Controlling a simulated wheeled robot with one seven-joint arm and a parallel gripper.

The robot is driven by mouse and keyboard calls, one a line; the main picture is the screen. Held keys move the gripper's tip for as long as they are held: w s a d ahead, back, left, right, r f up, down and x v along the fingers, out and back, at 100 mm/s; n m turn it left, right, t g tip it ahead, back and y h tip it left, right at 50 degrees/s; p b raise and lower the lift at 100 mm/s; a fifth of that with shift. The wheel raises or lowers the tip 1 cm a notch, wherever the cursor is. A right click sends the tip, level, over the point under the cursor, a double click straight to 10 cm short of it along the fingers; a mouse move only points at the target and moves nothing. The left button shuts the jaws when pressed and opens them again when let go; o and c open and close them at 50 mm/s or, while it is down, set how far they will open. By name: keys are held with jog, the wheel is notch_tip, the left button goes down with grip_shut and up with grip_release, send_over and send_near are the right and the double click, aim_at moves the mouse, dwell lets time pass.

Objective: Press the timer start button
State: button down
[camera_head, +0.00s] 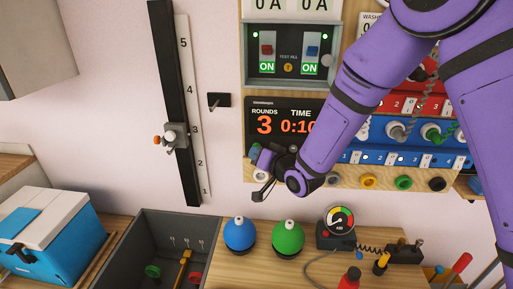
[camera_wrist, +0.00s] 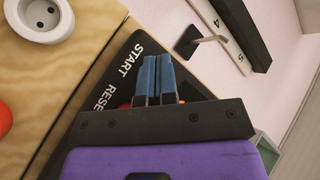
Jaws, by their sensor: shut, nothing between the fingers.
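The timer (camera_head: 290,121) is a black panel on the wall board, reading ROUNDS 3 and TIME 0:10 in red digits. In the wrist view its black face (camera_wrist: 112,72) shows the white labels START and, partly covered, RESET. My gripper (camera_head: 262,180) is at the timer's lower left in the head view. In the wrist view my gripper (camera_wrist: 154,60) is shut and empty, its two blue fingers side by side over the panel beside the START label. The start button is not clearly visible; the fingers may hide it. I cannot tell whether the fingertips touch the panel.
A white socket (camera_wrist: 46,14) sits on the wooden board in the wrist view. A wall hook (camera_head: 218,100) and a black sliding scale (camera_head: 175,105) are left of the timer. Below stand a blue dome (camera_head: 239,236), a green dome (camera_head: 288,239) and a gauge (camera_head: 340,220).

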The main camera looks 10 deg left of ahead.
jog(key=shift+w, duration=0.2)
jog(key=shift+s, duration=0.15)
dwell(0.4)
jog(key=shift+s, duration=0.7)
jog(key=shift+s+d, duration=0.15)
jog(key=shift+s, duration=2.35)
